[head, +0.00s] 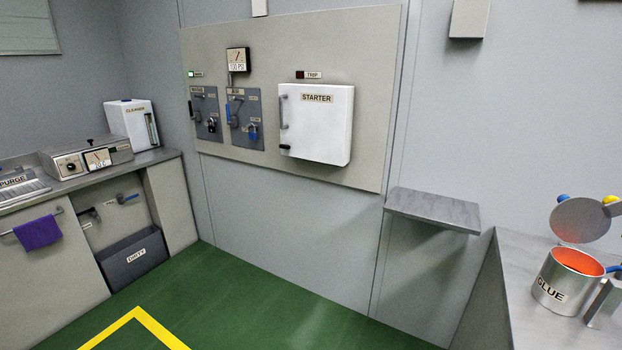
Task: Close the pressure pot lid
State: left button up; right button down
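The pressure pot (558,289) is a silver cylinder labelled GLUE, standing on the grey counter at the far right of the head view. Orange-red colour shows inside its open top. Its round grey lid (580,220) is raised and tilted up above the back of the pot, apart from most of the rim. A blue ball (564,197) and a yellow part (611,200) show at the lid's upper edge. A blue piece (613,268) shows at the pot's right side. Neither of my grippers is in view.
The pot's counter (515,265) has bare room left of the pot. A grey metal piece (597,303) stands right of the pot, cut by the frame. A small wall shelf (433,207) is empty. The green floor (270,315) is clear. A white STARTER box (317,122) hangs on the wall.

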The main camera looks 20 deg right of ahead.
aim_at(577, 220)
jog(key=i+z, duration=0.2)
jog(key=i, duration=0.25)
jog(key=i+z, duration=0.25)
jog(key=i, duration=0.2)
jog(key=i+j+z, duration=0.2)
jog(key=i, duration=0.25)
jog(key=i+j+z, duration=0.2)
jog(key=i, duration=0.2)
